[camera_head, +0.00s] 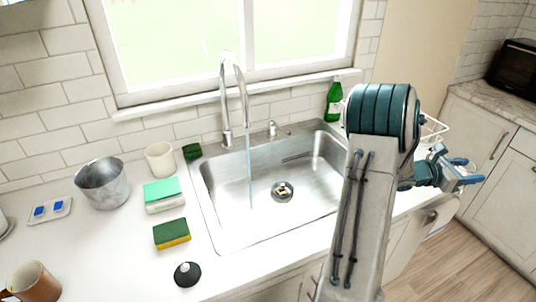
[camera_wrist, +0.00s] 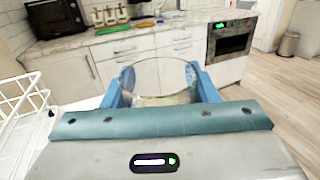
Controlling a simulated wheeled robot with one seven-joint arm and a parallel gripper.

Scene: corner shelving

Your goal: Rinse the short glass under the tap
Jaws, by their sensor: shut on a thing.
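My gripper (camera_head: 466,172) is at the right of the head view, beyond the right end of the sink (camera_head: 216,215). In the wrist view its blue fingers (camera_wrist: 160,88) are shut on the short glass (camera_wrist: 160,72), which is clear, with its round rim facing away from the wrist. I cannot make out the glass in the head view. The tap (camera_head: 226,95) is a tall chrome arch at the back of the sink. A thin stream of water (camera_head: 249,165) runs from it into the basin. My arm hides the sink's right side.
A metal pot (camera_head: 103,184), a cream cup (camera_head: 160,159), sponges (camera_head: 172,233), a black-knobbed lid (camera_head: 187,274) and a brown mug (camera_head: 34,283) stand left of the sink. A green bottle (camera_head: 333,101) stands behind it. A white wire rack (camera_head: 434,130) is near my gripper.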

